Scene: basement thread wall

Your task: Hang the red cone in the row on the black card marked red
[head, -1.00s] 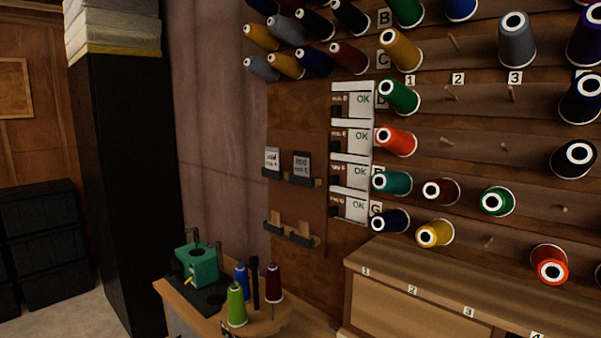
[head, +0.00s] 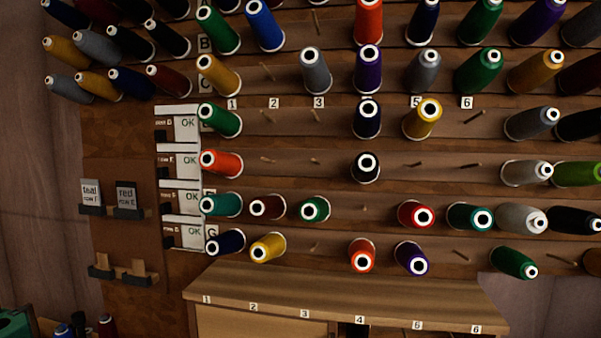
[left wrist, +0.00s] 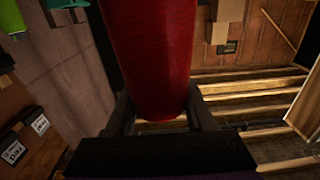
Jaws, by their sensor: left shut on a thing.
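A red cone (left wrist: 150,50) fills the middle of the left wrist view. My left gripper (left wrist: 160,113) is shut on it, with a finger on each side; the cone's upper end is cut off. In the head view the black card marked red (head: 126,195) stands in a small holder on the board at left, right of a grey card marked teal (head: 90,192). Its small row letter is hard to read. On the wall, an orange-red cone (head: 222,162), a red cone (head: 414,214) and another orange-red cone (head: 362,253) sit on pegs. No gripper shows in the head view.
Several other coloured cones crowd the wall rows. Bare pegs show, such as one beside the orange-red cone (head: 267,160) and one further right (head: 472,165). A wooden cabinet (head: 330,291) with numbered top edge juts out below. White OK cards (head: 187,125) line the rows' left end.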

